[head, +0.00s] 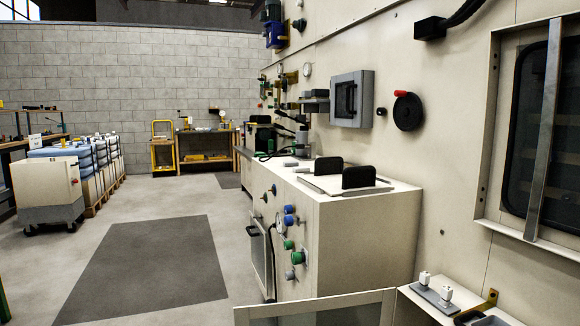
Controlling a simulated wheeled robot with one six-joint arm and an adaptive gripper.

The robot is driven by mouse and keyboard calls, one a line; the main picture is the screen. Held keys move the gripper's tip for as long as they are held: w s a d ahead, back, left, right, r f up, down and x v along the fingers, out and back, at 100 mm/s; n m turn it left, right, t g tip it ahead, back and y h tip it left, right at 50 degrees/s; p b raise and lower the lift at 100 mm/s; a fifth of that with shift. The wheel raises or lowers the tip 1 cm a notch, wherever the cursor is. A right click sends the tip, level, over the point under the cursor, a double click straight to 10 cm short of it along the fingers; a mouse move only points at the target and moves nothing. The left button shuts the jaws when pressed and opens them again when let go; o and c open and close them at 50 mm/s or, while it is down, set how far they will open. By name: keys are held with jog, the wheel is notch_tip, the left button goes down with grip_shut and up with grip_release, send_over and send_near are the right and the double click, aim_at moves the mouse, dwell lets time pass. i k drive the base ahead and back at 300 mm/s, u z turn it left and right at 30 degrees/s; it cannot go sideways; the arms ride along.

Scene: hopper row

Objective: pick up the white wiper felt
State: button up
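I cannot clearly pick out the white wiper felt in the head view. Two small white pieces stand upright on a grey plate (436,298) at the bottom right: a left one (425,279) and a right one (446,294). I cannot tell whether either is the felt. The plate lies on a pale ledge beside the machine wall. My gripper is not in view.
A pale cabinet (362,240) with knobs and two black pads stands at the middle right. A low pale panel (330,311) crosses the bottom. A grey mat (150,270) lies on open floor at left. A white cart (46,185) stands far left.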

aim_at(297, 169)
jog(key=k, duration=0.5)
jog(key=u, duration=0.9)
jog(key=i, duration=5.25)
jog(key=z, duration=1.85)
